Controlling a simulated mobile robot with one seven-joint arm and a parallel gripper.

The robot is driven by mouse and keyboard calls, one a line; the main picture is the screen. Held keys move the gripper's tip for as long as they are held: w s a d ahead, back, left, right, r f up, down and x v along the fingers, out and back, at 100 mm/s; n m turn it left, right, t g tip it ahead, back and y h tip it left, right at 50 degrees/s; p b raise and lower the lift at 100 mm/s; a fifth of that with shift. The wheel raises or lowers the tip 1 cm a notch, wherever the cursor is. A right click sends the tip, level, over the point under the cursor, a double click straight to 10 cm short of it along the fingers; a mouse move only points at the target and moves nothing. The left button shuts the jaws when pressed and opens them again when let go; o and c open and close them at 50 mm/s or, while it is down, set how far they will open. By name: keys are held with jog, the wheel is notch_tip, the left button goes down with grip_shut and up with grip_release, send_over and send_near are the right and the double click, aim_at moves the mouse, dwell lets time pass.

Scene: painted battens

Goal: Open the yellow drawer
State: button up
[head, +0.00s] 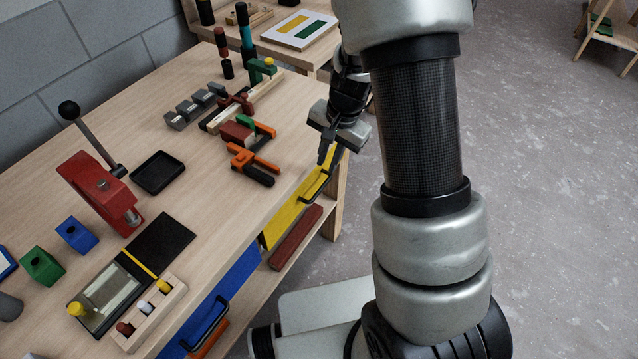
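The yellow drawer (284,219) is set under the workbench top at its right side. Its front looks flush with the bench edge, so it appears closed. A dark bar handle (318,189) stands out from the front. My gripper (327,158) points down just above the far part of the yellow front, beyond and above the handle. A dark finger shows near the bench edge. I cannot tell whether it touches anything, or how far apart the fingers are. My arm comes down from the top of the view and hides part of the wrist.
A blue drawer (238,278) with its own dark handle is nearer, on the same side. A lower shelf (262,296) carries a red-brown block (296,238). Orange and black clamps (252,165) lie on the bench close to my gripper. Open floor (560,200) lies to the right.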

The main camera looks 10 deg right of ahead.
aim_at(318, 191)
jog(key=f, duration=0.4)
jog(key=w+a+f+b, duration=0.1)
jog(key=f, duration=0.3)
jog(key=f+b, duration=0.1)
jog(key=f, duration=0.3)
jog(key=shift+w+a+f, duration=0.3)
jog(key=shift+w+a, duration=0.05)
grip_shut()
